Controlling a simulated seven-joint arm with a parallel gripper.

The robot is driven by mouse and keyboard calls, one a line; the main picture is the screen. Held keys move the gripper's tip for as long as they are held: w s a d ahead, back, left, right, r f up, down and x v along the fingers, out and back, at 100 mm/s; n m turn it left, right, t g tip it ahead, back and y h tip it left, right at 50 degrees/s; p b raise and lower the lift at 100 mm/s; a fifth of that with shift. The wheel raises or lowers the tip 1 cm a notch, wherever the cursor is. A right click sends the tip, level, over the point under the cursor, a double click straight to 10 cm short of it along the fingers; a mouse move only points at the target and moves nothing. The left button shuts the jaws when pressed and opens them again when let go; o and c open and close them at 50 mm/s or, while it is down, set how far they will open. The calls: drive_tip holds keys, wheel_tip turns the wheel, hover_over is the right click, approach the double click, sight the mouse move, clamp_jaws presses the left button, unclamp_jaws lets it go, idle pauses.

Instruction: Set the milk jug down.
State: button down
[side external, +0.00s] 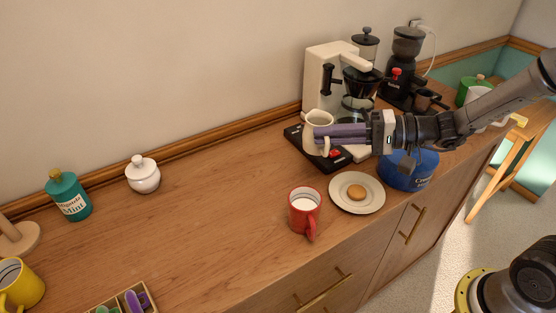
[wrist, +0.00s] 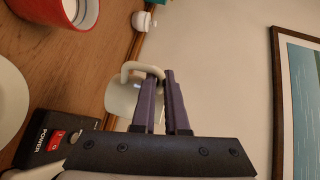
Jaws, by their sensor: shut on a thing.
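The milk jug (side external: 316,120), cream-white with a loop handle, is in my gripper (side external: 322,137) in the side view, in front of the white coffee maker. My purple fingers are shut on it and hide part of its body. In the wrist view the jug (wrist: 121,98) shows beside the fingertips (wrist: 159,74), with its handle (wrist: 130,68) near them. The jug looks upright, over or just above a black flat base (side external: 296,137) with a red switch. I cannot tell whether its bottom touches the base.
A red mug (side external: 304,208) and a plate (side external: 344,202) with a biscuit stand in front. A blue tin (side external: 409,176) sits under my arm. The coffee maker (side external: 320,75) and grinder (side external: 402,70) stand behind. The counter (side external: 215,215) to the left is mostly clear.

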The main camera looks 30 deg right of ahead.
sight(305, 134)
drive_tip(key=w+f, duration=0.1)
drive_tip(key=w, duration=0.1)
drive_tip(key=w+a+f, duration=0.1)
drive_tip(key=w, duration=0.1)
drive_tip(key=w+a+f, duration=0.1)
drive_tip(key=w, duration=0.2)
drive_tip(key=shift+a+f, duration=0.15)
drive_tip(key=shift+a, duration=0.05)
drive_tip(key=shift+w+a+f, duration=0.2)
drive_tip(key=shift+w+f, duration=0.55)
drive_tip(key=shift+f, duration=0.7)
drive_tip(key=shift+w+a+f, duration=0.25)
drive_tip(key=shift+w+f, duration=0.5)
drive_tip(key=shift+f, duration=0.7)
drive_tip(key=shift+w+a+f, duration=0.2)
drive_tip(key=shift+w+f, duration=0.55)
drive_tip(key=shift+f, duration=0.7)
drive_tip(key=shift+f, duration=0.15)
drive_tip(key=c, duration=0.9)
unclamp_jaws()
drive_tip(key=shift+c, duration=0.2)
